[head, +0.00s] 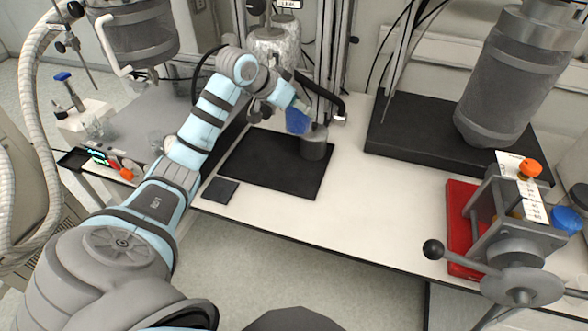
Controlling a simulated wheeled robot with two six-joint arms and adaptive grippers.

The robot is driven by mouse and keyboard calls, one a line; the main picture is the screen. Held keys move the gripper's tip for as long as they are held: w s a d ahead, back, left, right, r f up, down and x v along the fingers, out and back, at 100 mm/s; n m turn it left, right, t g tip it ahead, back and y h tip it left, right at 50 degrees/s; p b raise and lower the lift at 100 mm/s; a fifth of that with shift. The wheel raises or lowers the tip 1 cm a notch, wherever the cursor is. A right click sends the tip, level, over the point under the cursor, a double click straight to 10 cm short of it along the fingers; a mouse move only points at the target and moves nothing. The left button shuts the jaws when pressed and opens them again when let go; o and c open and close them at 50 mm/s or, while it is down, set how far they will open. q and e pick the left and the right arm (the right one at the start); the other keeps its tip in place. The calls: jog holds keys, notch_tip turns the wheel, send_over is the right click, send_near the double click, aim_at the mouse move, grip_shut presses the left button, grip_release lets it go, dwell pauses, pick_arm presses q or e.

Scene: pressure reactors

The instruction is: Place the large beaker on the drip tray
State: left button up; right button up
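My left arm reaches in from the left, and its gripper (301,108) is over the back right part of a flat black tray-like mat (255,165) on the white bench. A blue object (297,122) is right at the fingertips. It may be the large beaker or its contents, but it is too small to be sure, and I cannot tell whether the fingers are closed on it. A short grey cylinder (314,147) stands upright on the mat, just below and right of the blue object. I cannot tell which surface is the drip tray. My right gripper is out of view.
A red tray (462,205) under a grey clamp device with a hand wheel (522,288) is at the right. A large grey vessel (510,85) stands on a black base behind. A small dark square (220,190) lies at the front edge. The bench middle is clear.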

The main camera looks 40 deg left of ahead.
pick_arm(q)
jog(key=shift+w+a+f+n, duration=0.2)
jog(key=shift+a+f, duration=0.25)
jog(key=shift+a, duration=0.1)
jog(key=shift+w+a+f+n, duration=0.2)
jog(key=shift+a+f, duration=0.2)
jog(key=shift+a, duration=0.1)
notch_tip(320, 180, down, 18)
jog(key=shift+d+f+b, duration=0.1)
jog(key=shift+f+b, duration=0.15)
jog(key=shift+b, duration=0.75)
jog(key=o, duration=1.3)
jog(key=shift+f, duration=0.1)
jog(key=shift+o, duration=0.5)
